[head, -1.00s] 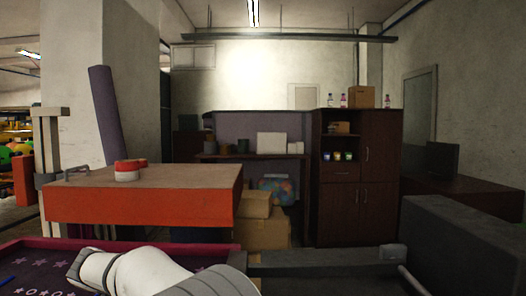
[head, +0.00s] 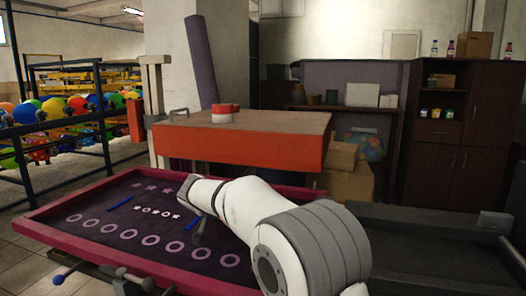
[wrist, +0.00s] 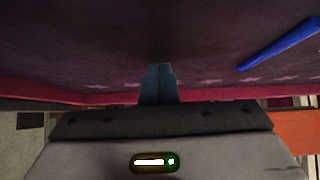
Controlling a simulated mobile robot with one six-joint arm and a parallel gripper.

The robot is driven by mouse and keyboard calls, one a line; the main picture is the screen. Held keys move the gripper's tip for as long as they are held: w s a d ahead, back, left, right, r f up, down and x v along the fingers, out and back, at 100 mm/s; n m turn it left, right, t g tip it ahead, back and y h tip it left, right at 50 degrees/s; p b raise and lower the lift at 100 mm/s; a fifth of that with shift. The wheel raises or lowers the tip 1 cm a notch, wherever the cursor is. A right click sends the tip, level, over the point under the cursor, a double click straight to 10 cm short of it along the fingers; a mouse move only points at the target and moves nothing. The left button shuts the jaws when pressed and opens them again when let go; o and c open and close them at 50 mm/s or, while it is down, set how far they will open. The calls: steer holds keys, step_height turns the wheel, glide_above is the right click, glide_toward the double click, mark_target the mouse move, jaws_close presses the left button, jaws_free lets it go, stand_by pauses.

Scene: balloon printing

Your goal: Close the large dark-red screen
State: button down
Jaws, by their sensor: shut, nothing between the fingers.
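The large dark-red screen (head: 38,223) spreads across the lower left of the head view, a wide frame around a dark panel with rows of pale circles and stars. Its tilt is hard to judge. My white arm reaches over it and hides part of its right side. My gripper (head: 198,238) shows as a small dark shape in front of the panel. In the wrist view, my gripper (wrist: 159,70) is shut and empty, with the dark panel and the frame's rim (wrist: 95,97) close by. I cannot tell whether the fingertips touch the screen.
An orange-sided block (head: 240,148) with a red-and-white tub (head: 222,117) on top stands behind the screen. Cardboard boxes (head: 350,185) lie at its right. A dark flat unit (head: 430,240) is at lower right. A rack of balloons (head: 70,105) stands left. Blue strips lie on the panel.

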steer(key=r, duration=0.3)
steer(key=s+r, duration=0.1)
steer(key=shift+a+r+p, duration=0.25)
steer(key=shift+r+p, duration=0.1)
steer(key=shift+p, duration=0.05)
steer(key=p+v, duration=0.1)
steer(key=v, duration=0.8)
steer(key=s+d+r+g+p, duration=0.1)
steer(key=s+d+r+p, duration=0.15)
steer(key=d, duration=0.45)
steer(key=s+d+r+n+g+p, duration=0.1)
steer(key=s+d+p, duration=0.25)
steer(key=d, duration=0.35)
steer(key=s+d+r+g+p, duration=0.1)
steer(key=s+d+r+p, duration=0.2)
steer(key=d, duration=0.4)
steer(key=s+d+f+g+y+p, duration=0.1)
steer(key=s+d+p, duration=0.4)
steer(key=s, duration=0.5)
steer(key=s+d+f+n+g+y+p, duration=0.1)
steer(key=s+d+g+p, duration=0.1)
steer(key=s+d+p, duration=0.4)
steer(key=s+d, duration=0.1)
steer(key=s, duration=0.3)
steer(key=shift+d+n, duration=0.2)
steer(key=shift+n, duration=0.1)
steer(key=shift+s, duration=0.2)
